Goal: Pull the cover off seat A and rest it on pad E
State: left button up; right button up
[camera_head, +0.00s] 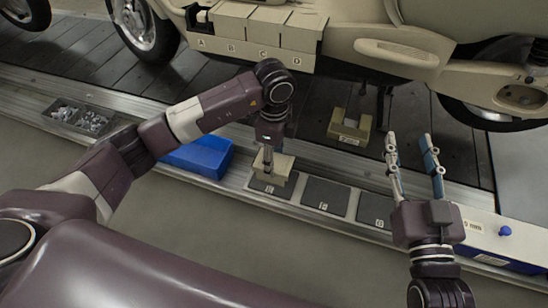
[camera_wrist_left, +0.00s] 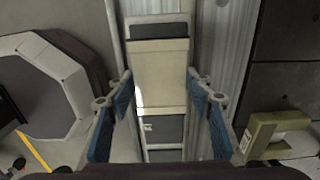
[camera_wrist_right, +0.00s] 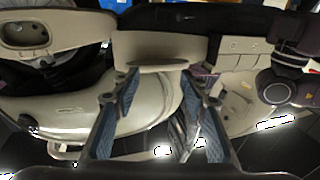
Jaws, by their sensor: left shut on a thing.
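The beige cover (camera_head: 273,165) is held in my left gripper (camera_head: 268,150), upright above dark pad E (camera_head: 265,188); I cannot tell whether it touches the pad. In the left wrist view the cover (camera_wrist_left: 160,75) is a pale block between the blue finger pads of my left gripper (camera_wrist_left: 160,90), with dark pad surface showing beyond it. Seat A (camera_head: 201,20), at the left of the beige row lettered A to D, shows a dark uncovered opening. The other seats there carry covers (camera_head: 265,27). My right gripper (camera_head: 412,140) is open and empty at the right.
Pads F (camera_head: 325,197) and G (camera_head: 375,209) lie bare on the rail right of E. A blue bin (camera_head: 198,157) and a parts tray (camera_head: 78,117) are left. A beige bracket (camera_head: 349,127) sits behind the pads. A scooter (camera_head: 460,75) stands behind.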

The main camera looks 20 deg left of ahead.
jog(key=shift+d+f+g+h, duration=0.15)
jog(key=shift+f+g+h, duration=0.2)
jog(key=shift+f, duration=0.6)
pick_arm(q)
jog(key=shift+f, duration=0.1)
pick_arm(e)
jog(key=shift+r, duration=0.15)
pick_arm(q)
jog(key=shift+f, duration=0.8)
pick_arm(e)
jog(key=shift+s+a+r+t+y, duration=0.1)
jog(key=shift+r+t+y, duration=0.15)
jog(key=shift+r+t, duration=0.45)
jog(key=shift+s+a+r+t+y, duration=0.1)
jog(key=shift+r+t+y, duration=0.15)
jog(key=shift+r, duration=0.85)
jog(key=shift+r, duration=0.15)
pick_arm(q)
jog(key=shift+f, duration=0.15)
pick_arm(e)
jog(key=shift+w, duration=0.1)
pick_arm(q)
jog(key=shift+f, duration=0.15)
pick_arm(e)
jog(key=shift+f, duration=0.35)
jog(key=shift+f, duration=0.1)
